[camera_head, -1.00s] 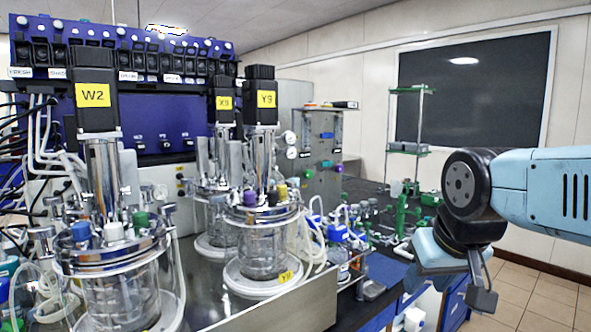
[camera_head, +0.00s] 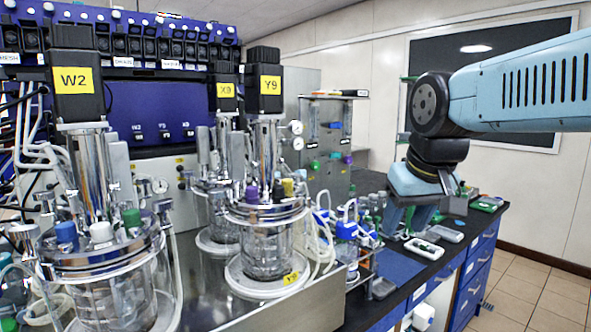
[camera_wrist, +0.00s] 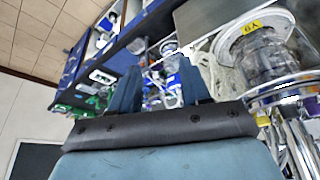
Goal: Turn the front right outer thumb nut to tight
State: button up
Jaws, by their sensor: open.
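The vessel labelled W2 (camera_head: 112,290) is at the front left, with blue, white and green caps. Small metal fittings ring both lids; I cannot single out the front right outer thumb nut. My gripper (camera_head: 408,220) is open, pointing down right of the Y9 vessel, well apart from it. Its two fingers (camera_wrist: 160,85) show nothing between them in the wrist view.
A third vessel, X9 (camera_head: 218,215), stands behind. Clear tubing and small bottles (camera_head: 347,245) lie between the Y9 vessel and my gripper. A dark bench (camera_head: 425,268) with trays is below my gripper. Tall motors (camera_head: 265,85) rise above the vessels. Open air lies around my arm.

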jog(key=w+a+r+n+g, duration=0.2)
jog(key=w+a+r, duration=0.5)
jog(key=w+r, duration=0.4)
notch_tip(320, 180, up, 6)
jog(key=r+n+g, duration=0.1)
jog(key=n+g, duration=0.2)
send_over(297, 175)
notch_tip(297, 175, down, 14)
jog(key=shift+d+r, duration=0.1)
jog(key=shift+c, duration=0.4)
grip_shut()
